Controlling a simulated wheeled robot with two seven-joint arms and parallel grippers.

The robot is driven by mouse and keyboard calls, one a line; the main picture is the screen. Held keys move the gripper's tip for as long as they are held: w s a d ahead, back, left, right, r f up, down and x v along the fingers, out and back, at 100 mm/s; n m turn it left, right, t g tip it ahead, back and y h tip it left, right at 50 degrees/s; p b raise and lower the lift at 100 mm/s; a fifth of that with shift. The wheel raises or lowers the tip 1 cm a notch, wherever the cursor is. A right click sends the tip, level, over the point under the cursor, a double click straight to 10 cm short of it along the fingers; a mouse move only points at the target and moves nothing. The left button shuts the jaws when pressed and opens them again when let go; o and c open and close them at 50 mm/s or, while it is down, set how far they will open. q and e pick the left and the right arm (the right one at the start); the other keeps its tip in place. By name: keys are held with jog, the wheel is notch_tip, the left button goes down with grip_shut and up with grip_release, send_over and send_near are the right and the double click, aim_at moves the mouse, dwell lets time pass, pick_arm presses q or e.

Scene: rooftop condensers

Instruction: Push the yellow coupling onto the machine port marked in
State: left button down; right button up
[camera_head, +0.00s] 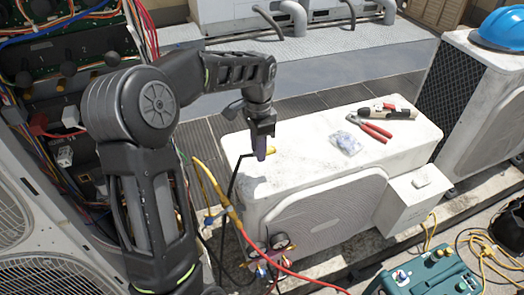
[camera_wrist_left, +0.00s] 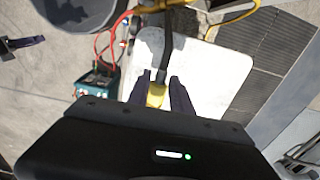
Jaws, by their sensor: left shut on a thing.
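My left gripper (camera_head: 263,152) is shut on the yellow coupling (camera_head: 271,150), above the top of the white condenser. In the left wrist view the coupling (camera_wrist_left: 156,95) sits between the two fingers (camera_wrist_left: 161,88), and a black hose (camera_wrist_left: 180,40) runs away from it. In the head view the black hose (camera_head: 233,182) hangs down left of the gripper. The teal machine (camera_head: 438,272) is at the lower right, well apart from the coupling; it also shows in the left wrist view (camera_wrist_left: 97,84). Its port marking is too small to read. My right gripper is not in view.
Red-handled pliers (camera_head: 375,131), a clear bag (camera_head: 346,143) and another tool lie on the white condenser (camera_head: 310,122). Gauges (camera_head: 279,241) with red and yellow hoses stand before it. A blue hard hat (camera_head: 503,28) sits on the right condenser. An open electrical panel is at left.

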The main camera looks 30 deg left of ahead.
pick_arm(q)
jog(key=w+d+f+n, duration=0.1)
jog(key=w+d+n, duration=0.1)
jog(key=d, duration=0.6)
jog(key=w+d+f+n, duration=0.2)
jog(key=d+n, duration=0.2)
jog(key=d, duration=0.5)
jog(key=shift+n, duration=0.4)
